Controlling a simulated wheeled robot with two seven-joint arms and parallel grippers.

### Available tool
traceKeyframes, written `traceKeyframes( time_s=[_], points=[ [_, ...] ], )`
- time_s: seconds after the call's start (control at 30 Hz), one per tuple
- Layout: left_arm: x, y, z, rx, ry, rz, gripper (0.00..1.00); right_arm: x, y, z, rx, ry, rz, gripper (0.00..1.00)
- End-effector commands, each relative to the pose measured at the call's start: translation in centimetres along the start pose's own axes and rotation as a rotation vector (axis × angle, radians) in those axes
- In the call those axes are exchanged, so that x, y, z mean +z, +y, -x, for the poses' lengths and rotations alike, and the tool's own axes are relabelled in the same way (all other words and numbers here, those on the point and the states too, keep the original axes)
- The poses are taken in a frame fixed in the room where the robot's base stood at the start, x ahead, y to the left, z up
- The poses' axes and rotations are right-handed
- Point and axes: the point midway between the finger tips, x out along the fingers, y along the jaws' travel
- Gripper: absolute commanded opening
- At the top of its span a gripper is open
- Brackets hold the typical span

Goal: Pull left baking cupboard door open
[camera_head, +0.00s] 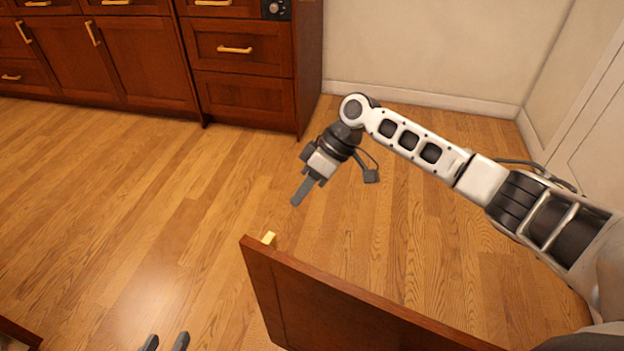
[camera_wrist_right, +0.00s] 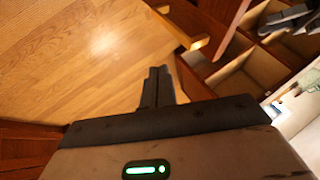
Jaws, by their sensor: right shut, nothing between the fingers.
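A brown wooden cupboard door (camera_head: 340,305) stands swung out in the lower middle of the head view, its gold handle (camera_head: 268,238) near its top left corner. I cannot tell whether it is the left one. In the right wrist view the door (camera_wrist_right: 172,20) and handle (camera_wrist_right: 198,45) show beside an open cupboard with pale compartments (camera_wrist_right: 240,85). My right gripper (camera_head: 297,200) is shut and empty, beyond the handle and apart from it.
A wooden edge (camera_head: 15,335) shows in the bottom left corner; I cannot tell what it belongs to. Wooden cabinets with gold handles (camera_head: 240,95) line the far left. A pale wall (camera_head: 430,50) stands behind. The wooden floor (camera_head: 150,200) between is clear.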

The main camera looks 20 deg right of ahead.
Motion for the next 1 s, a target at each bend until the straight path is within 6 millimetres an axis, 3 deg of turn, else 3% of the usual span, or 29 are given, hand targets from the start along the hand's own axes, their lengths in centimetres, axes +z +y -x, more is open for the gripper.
traceKeyframes(
  time_s=[0.17, 0.3, 0.43, 1.0],
  points=[
    [0.3, 0.0, -0.1, 0.001, 0.003, -0.002, 0.36, 0.1, 0.0, -3.9, -0.002, -0.002, 0.0, 0.0],
    [-0.2, 0.0, 0.1, 0.0, -0.001, 0.0, 0.36, 0.0, -2.2, -4.5, -0.001, -0.001, 0.003, 0.0],
    [-0.2, 0.0, 0.2, 0.0, -0.003, 0.001, 0.36, 0.0, -3.2, -5.1, 0.0, -0.001, 0.001, 0.0],
    [-0.5, 0.0, 0.1, -0.002, -0.003, 0.0, 0.36, 0.1, -3.8, -5.2, 0.0, 0.0, 0.0, 0.0]
  ],
)
